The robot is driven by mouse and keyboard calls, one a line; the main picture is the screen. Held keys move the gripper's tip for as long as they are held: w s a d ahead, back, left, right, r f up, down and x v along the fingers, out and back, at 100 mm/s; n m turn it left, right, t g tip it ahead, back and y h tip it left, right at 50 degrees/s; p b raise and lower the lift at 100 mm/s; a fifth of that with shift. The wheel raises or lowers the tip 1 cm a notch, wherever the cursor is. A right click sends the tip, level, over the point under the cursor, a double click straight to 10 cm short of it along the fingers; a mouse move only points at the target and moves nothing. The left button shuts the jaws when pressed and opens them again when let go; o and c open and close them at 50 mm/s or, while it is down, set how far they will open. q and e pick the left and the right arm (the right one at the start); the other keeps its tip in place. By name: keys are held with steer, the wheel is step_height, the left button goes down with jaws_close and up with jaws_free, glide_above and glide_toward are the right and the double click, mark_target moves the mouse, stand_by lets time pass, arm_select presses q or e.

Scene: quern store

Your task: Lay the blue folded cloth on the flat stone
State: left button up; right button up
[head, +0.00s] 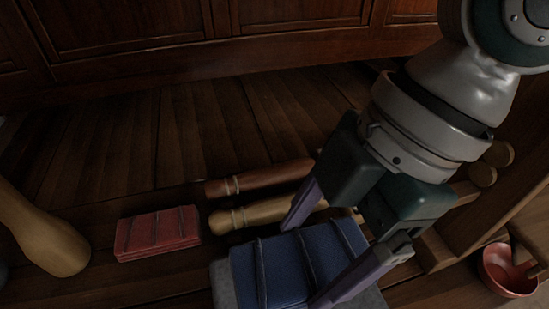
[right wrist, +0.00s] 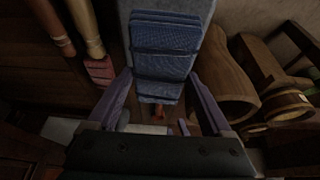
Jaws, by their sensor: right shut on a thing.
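The blue folded cloth (head: 285,268) lies over the flat stone (head: 222,288), a grey slab whose edges show around it. My right gripper (head: 303,266) is shut on the cloth, one purple finger on each side. In the right wrist view the cloth (right wrist: 165,45) is a banded stack between the fingers (right wrist: 161,78), with grey stone (right wrist: 124,22) behind it. I cannot tell whether the cloth's underside touches the stone. My left gripper is not in view.
A red folded cloth (head: 158,233) lies left of the stone. Two wooden rods, reddish (head: 258,180) and pale (head: 262,212), lie behind it. A rounded wooden piece (head: 45,240) is at far left, a red bowl (head: 505,271) at far right. The boards farther back are clear.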

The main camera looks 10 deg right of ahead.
mark_target(306, 277)
step_height(306, 277, down, 6)
steer(key=b, duration=0.3)
steer(key=shift+f, duration=0.25)
steer(key=shift+r, duration=0.1)
steer(key=o, duration=1.2)
steer(key=shift+o, duration=0.2)
